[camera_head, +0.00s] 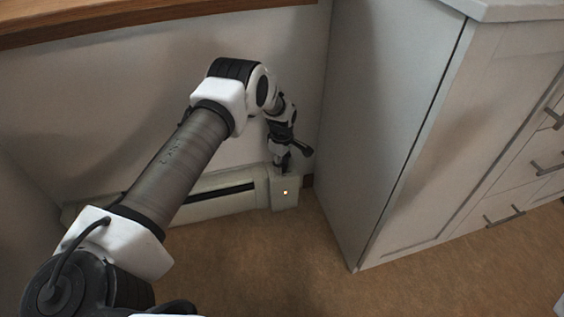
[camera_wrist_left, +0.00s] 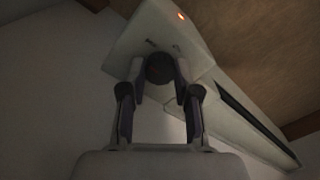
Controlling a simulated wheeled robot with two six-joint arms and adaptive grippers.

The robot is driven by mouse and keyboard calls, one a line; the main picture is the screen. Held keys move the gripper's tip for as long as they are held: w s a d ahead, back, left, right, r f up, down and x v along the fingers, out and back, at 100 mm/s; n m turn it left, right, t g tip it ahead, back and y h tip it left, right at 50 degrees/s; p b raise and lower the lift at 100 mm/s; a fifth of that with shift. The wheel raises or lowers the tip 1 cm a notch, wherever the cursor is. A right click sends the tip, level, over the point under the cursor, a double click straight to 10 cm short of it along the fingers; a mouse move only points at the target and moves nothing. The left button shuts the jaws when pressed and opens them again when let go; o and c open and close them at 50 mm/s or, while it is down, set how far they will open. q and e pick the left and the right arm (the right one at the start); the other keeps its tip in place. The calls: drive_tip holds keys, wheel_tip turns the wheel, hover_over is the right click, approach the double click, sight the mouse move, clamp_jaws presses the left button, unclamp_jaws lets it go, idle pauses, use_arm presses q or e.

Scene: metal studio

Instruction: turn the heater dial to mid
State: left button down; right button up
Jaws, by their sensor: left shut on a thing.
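The heater (camera_head: 215,201) is a long, low, pale unit against the back wall, with a dark slot along its front. Its end box (camera_head: 285,197) carries a small lit orange light. In the left wrist view the heater (camera_wrist_left: 225,112) runs down to the right, and its dark round dial (camera_wrist_left: 160,68) sits on the end box. My left gripper (camera_head: 283,166) reaches down to the top of that box. In the left wrist view its two fingers (camera_wrist_left: 161,76) are closed on both sides of the dial. The dial's setting cannot be read. My right gripper is not in view.
A pale cabinet (camera_head: 385,130) with drawers and dark handles stands close to the right of the heater's end. A wooden ledge (camera_head: 120,18) runs along the wall above. The brown floor (camera_head: 280,260) in front is clear.

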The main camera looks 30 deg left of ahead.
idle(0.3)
use_arm(q)
drive_tip(key=c, duration=0.8)
unclamp_jaws()
wheel_tip(320, 180, up, 12)
drive_tip(key=shift+f, duration=0.1)
drive_tip(key=shift+c, duration=0.2)
